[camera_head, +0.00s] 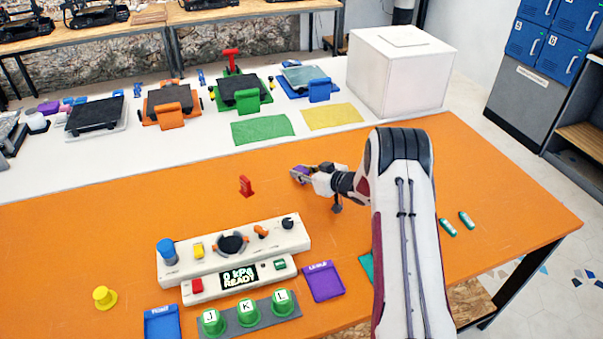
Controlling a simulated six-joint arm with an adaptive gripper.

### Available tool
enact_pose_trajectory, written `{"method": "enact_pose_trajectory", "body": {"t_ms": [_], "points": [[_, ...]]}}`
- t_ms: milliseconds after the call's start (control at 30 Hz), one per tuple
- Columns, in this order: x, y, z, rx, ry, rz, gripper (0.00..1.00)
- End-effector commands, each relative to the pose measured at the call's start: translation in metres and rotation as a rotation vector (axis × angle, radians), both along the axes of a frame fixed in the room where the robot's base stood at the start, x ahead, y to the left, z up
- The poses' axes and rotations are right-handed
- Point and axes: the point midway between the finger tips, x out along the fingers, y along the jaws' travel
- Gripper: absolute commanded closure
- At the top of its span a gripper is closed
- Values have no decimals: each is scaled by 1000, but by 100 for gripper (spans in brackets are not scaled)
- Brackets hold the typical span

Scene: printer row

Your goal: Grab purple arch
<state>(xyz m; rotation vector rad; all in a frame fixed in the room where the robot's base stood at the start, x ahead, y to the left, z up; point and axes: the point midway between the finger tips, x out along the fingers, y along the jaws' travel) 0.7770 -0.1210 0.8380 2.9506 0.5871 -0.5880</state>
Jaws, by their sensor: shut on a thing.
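The purple arch (301,170) is a small purple piece, mostly hidden between the fingers of my gripper (299,174). My gripper is shut on it, low over the far middle part of the orange table (120,230). I cannot tell whether the arch touches the table. My arm reaches in from the front right and bends left at the wrist.
A red piece (246,186) stands left of my gripper. A white control panel (175,269) and green cups (281,304) are in front. A purple tray (323,282) lies beside them. A white box (399,75) stands behind. The table's right side is mostly clear.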

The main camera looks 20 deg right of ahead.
Motion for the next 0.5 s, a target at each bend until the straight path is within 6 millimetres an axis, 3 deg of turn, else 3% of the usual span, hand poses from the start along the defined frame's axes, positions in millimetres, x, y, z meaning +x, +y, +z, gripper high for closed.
{"method": "enact_pose_trajectory", "body": {"t_ms": [267,500], "points": [[0,0,18,-1,-3,1,100],[1,0,48,-2,-4,0,100]]}}
